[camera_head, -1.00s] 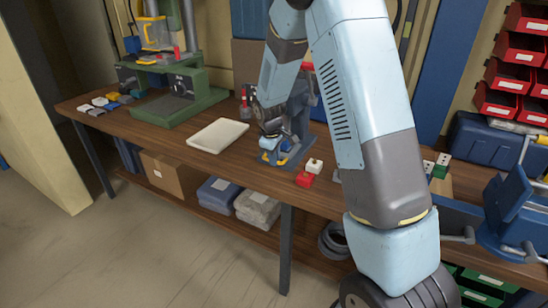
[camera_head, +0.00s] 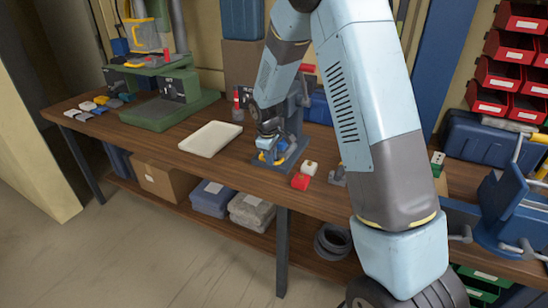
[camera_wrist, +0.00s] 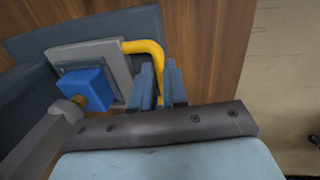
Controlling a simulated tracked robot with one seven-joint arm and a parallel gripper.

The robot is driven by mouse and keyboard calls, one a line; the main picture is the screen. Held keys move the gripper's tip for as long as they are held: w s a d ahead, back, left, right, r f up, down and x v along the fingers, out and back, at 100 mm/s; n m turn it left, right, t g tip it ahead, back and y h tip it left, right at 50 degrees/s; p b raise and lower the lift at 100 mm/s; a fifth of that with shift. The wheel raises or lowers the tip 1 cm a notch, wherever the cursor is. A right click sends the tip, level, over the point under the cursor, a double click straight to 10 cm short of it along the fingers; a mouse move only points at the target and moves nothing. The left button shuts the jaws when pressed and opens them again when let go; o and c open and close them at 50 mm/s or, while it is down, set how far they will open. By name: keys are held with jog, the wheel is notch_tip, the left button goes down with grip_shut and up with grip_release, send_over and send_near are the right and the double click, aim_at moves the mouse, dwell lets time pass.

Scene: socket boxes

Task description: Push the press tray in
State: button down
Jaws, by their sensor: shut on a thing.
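The press (camera_head: 292,118) stands on the workbench, a dark blue-grey frame partly hidden behind my arm. Its press tray (camera_wrist: 112,50) shows in the wrist view as a light grey plate with a bent yellow handle (camera_wrist: 146,46). A blue block (camera_wrist: 86,88) with a brass-coloured stem is over the plate. My gripper (camera_wrist: 159,78) is shut on the yellow handle, one finger on each side of it. In the head view my gripper (camera_head: 268,142) is low at the front of the press, and the tray is mostly hidden there.
A white shallow tray (camera_head: 210,139) lies left of the press. A green machine (camera_head: 165,105) stands further left. A blue vise (camera_head: 510,215) is at the right.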

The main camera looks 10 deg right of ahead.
jog(key=shift+w+d+r, duration=0.15)
jog(key=shift+w, duration=0.2)
jog(key=c, duration=1.5)
grip_release()
jog(key=o, duration=0.3)
jog(key=shift+o, duration=0.3)
jog(key=shift+s, duration=0.1)
notch_tip(320, 180, up, 13)
jog(key=s+a, duration=0.1)
jog(key=s, duration=0.1)
jog(key=shift+a+r, duration=0.15)
jog(key=shift+a, duration=0.05)
